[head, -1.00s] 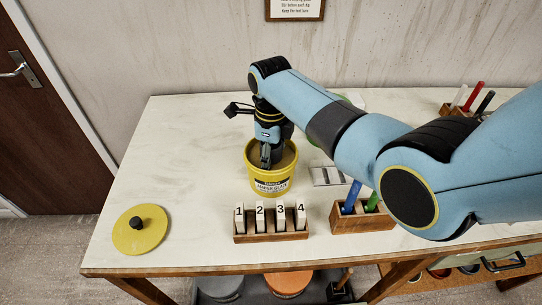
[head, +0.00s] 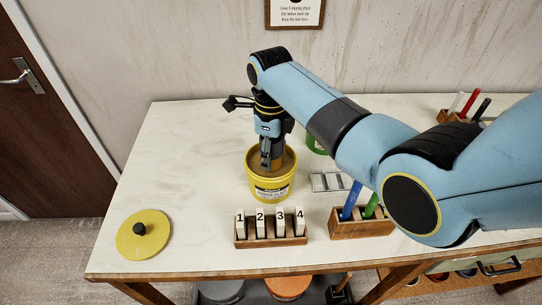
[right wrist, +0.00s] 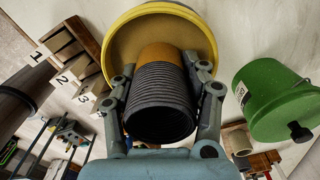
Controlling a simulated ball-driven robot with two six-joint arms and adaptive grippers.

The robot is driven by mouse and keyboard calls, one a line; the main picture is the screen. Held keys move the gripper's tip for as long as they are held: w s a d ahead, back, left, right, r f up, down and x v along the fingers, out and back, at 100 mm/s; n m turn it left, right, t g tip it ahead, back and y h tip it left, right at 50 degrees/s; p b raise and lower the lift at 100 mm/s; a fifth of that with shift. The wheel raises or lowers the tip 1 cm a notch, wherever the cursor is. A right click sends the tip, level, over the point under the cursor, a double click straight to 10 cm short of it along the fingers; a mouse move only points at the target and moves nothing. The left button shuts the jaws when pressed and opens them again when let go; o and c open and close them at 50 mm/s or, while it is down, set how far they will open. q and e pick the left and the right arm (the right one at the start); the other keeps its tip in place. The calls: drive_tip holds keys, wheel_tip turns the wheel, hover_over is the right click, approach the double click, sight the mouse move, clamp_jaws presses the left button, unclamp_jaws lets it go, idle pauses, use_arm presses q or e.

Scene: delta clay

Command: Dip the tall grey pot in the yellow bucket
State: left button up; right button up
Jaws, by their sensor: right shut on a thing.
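The yellow bucket (head: 272,190) stands on the table, filled with brown liquid; its rim arches across the top of the right wrist view (right wrist: 112,42). My right gripper (head: 268,154) points down over it, shut on the tall grey pot (right wrist: 160,97). The pot is ribbed dark grey at the end near the wrist and smooth orange-brown at the end toward the bucket. In the head view the orange-brown part (head: 278,158) shows beside the fingers, within the bucket's mouth. Whether its lower end touches the liquid is unclear. My left gripper is not in view.
A yellow lid (head: 143,237) lies at the table's left. A wooden rack of numbered tiles (head: 270,238) stands just before the bucket. A green bucket (right wrist: 272,105), a grey slotted plate (head: 330,181) and a brush holder (head: 362,226) are to the right. The table's left is mostly clear.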

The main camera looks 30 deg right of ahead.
drive_tip(key=shift+r, duration=1.85)
drive_tip(key=shift+r, duration=0.1)
drive_tip(key=shift+r, duration=1.45)
drive_tip(key=shift+f, duration=0.1)
